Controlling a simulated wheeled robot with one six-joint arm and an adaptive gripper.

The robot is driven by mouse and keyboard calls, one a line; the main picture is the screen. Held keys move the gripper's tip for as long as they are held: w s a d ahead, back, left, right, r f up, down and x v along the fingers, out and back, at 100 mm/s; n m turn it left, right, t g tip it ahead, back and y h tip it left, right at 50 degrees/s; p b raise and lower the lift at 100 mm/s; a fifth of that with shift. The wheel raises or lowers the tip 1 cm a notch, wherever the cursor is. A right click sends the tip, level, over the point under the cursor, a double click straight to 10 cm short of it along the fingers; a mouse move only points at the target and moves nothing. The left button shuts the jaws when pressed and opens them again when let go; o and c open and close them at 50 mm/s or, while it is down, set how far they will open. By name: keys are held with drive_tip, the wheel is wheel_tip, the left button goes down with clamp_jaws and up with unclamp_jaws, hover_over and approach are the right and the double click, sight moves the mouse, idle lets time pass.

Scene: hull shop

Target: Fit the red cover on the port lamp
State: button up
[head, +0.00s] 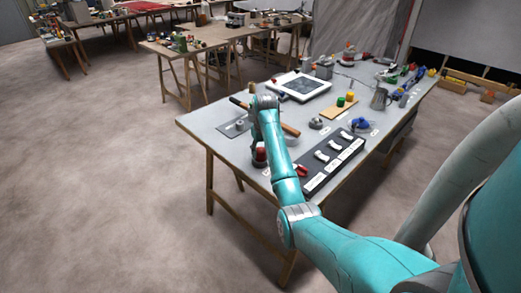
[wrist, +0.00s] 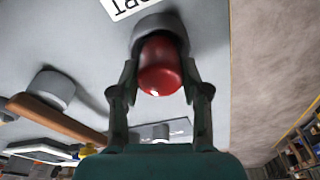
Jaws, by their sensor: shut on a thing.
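The red cover (wrist: 162,70) is a rounded red cap held between the two fingers of my gripper (wrist: 162,78). In the head view the red cover (head: 260,154) shows beside my arm at the near left of the grey table. A round grey lamp base (wrist: 160,24) lies directly beyond the cover in the wrist view, lined up with it. A white label (wrist: 122,6), partly cut off and upside down, lies beside the base and appears to read PORT. I cannot tell whether the cover touches the base or sits in it. My arm hides most of the gripper in the head view.
A second grey cylinder (wrist: 54,86) and a wooden handle (wrist: 55,116) lie to the left in the wrist view. A dark tray (head: 316,182) with white pieces lies right of my arm. The table (head: 205,122) ends close by the lamp; open floor lies beyond.

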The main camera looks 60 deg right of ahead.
drive_tip(key=shift+f, duration=0.25)
idle(0.6)
drive_tip(key=o, duration=1.4)
drive_tip(key=shift+w, duration=0.15)
